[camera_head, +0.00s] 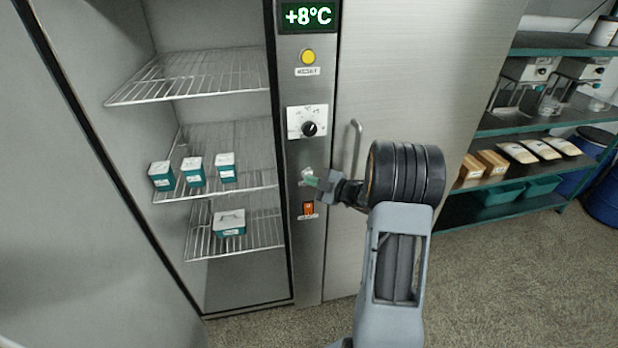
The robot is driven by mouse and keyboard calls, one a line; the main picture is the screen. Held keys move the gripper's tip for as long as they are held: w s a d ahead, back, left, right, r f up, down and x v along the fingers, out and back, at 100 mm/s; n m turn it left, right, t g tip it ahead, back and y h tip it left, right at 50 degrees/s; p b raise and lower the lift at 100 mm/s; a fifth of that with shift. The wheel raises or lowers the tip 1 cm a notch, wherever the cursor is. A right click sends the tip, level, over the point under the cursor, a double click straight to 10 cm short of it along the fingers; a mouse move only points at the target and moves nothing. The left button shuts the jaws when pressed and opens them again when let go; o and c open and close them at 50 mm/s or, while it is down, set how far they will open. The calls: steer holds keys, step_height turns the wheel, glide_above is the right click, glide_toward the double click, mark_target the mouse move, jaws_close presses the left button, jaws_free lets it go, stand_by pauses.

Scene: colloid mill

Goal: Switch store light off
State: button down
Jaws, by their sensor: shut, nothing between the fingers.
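A narrow metal control panel stands between the open store cabinet (225,270) and its steel door (410,75). On the panel an orange rocker switch (308,209) sits low, with a small label below it. Just above it is a small round fitting (306,173), partly covered by my gripper. My gripper (312,182) is shut and empty, its greenish tips pointing left at this fitting, above the orange switch. I cannot tell whether the tips touch the panel.
Higher on the panel are a black dial (309,129), a yellow button (307,56) and a +8°C display (307,16). Wire shelves hold several teal boxes (195,172). A vertical handle (353,148) is close to my wrist. Green racking (520,200) stands right; the floor before it is clear.

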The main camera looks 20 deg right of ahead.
steer(key=shift+s, duration=0.1)
steer(key=shift+s+a+b, duration=0.15)
steer(key=shift+s+a, duration=0.05)
steer(key=shift+s, duration=0.75)
steer(key=shift+s+a+b, duration=0.15)
steer(key=shift+s+a, duration=0.05)
steer(key=shift+s, duration=0.75)
steer(key=shift+s+a+b, duration=0.15)
steer(key=shift+s+a, duration=0.05)
steer(key=shift+s, duration=0.75)
steer(key=shift+f, duration=0.1)
steer(key=d+f+m+g+h, duration=0.3)
steer(key=d+f+m+h, duration=0.4)
steer(key=d+m+h, duration=0.3)
steer(key=s+r+m+g+h, duration=0.1)
steer(key=s+m+g+h, duration=0.25)
steer(key=s, duration=0.25)
steer(key=s+a+r+m+g+y, duration=0.1)
steer(key=s+a+r, duration=0.4)
steer(key=a, duration=0.5)
steer(key=s+a+r+m+g+y, duration=0.2)
steer(key=s+a+r+y, duration=0.1)
steer(key=s+a+r, duration=0.3)
steer(key=s+a, duration=0.2)
steer(key=a, duration=0.2)
steer(key=shift+r, duration=0.25)
